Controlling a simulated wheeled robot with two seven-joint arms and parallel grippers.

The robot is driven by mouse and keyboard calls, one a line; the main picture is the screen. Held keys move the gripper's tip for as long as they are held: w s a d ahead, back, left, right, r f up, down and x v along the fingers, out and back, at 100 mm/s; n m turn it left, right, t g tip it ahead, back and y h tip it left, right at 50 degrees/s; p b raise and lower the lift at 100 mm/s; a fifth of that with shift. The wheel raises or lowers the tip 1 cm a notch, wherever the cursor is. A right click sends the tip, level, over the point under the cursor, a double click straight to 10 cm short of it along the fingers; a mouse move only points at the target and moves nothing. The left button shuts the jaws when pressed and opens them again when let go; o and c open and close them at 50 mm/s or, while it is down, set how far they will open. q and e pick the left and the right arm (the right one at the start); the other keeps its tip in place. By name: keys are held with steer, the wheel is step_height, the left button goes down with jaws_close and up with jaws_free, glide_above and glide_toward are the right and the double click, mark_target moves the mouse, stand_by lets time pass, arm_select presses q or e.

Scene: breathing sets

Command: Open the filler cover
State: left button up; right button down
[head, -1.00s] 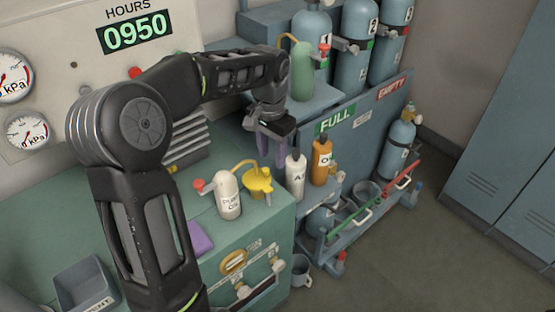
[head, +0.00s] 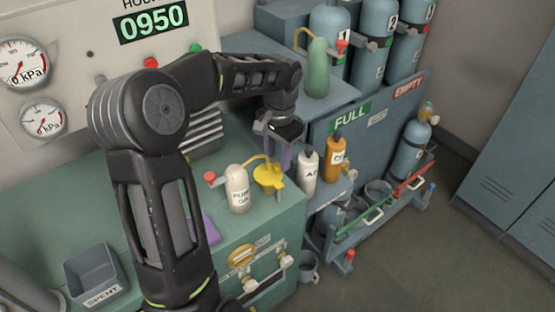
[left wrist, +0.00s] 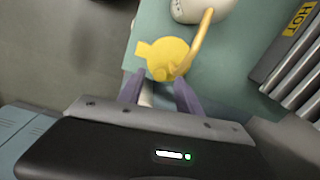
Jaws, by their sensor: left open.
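A yellow funnel-like piece (head: 268,177) with a side tab and a curved yellow spout or hose sits at the right edge of the green bench, beside a white bottle with a red knob (head: 238,190). I cannot tell whether this yellow piece is the filler cover. My left gripper (head: 280,156) has purple fingers, hangs just behind and above the yellow piece, and is open. In the left wrist view, the yellow piece (left wrist: 165,55) lies just beyond the parted fingertips (left wrist: 160,90), with no grip on it. My right gripper is not in view.
A white bottle (head: 308,175) and an orange bottle (head: 334,158) stand close right of the left gripper. Gas cylinders (head: 372,55) stand behind. A brass ring (head: 241,255) is on the bench front. A grey tray (head: 92,275) is at the left.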

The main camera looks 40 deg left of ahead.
arm_select(q)
steer(key=shift+f, duration=1)
steer(key=shift+c, duration=0.3)
jaws_close()
stand_by(0.4)
